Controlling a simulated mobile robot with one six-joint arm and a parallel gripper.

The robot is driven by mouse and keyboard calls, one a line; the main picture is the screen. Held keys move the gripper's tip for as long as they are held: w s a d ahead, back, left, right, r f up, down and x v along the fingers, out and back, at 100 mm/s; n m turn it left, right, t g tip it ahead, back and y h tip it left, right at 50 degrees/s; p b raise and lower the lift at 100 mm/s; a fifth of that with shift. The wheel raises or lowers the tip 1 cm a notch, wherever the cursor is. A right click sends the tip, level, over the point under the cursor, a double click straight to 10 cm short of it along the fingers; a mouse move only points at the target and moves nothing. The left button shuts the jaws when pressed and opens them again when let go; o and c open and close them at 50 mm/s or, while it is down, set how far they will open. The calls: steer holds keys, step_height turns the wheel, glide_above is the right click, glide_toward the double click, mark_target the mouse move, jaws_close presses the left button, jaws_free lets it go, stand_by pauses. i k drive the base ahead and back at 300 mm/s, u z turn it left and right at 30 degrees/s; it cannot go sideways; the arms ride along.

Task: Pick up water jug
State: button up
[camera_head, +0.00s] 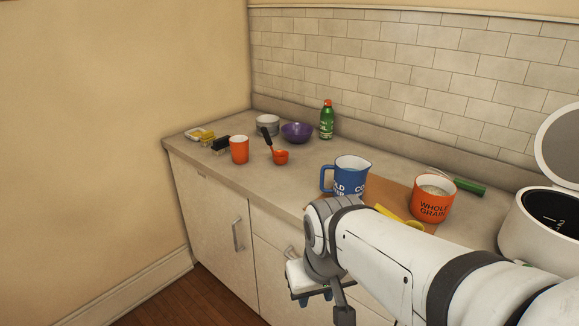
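An orange "WHOLE GRAIN" canister (432,201) stands right of the jug near a brown board (391,191) and a yellow item (392,215). A white open-lidded cooker (540,226) is far right.

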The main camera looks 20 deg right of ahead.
mark_target(344, 182)
steer(key=u, duration=1.85)
steer(key=i, duration=2.05)
steer(key=z, duration=3.2)
steer(key=i, duration=0.95)
steer(key=z, duration=0.05)
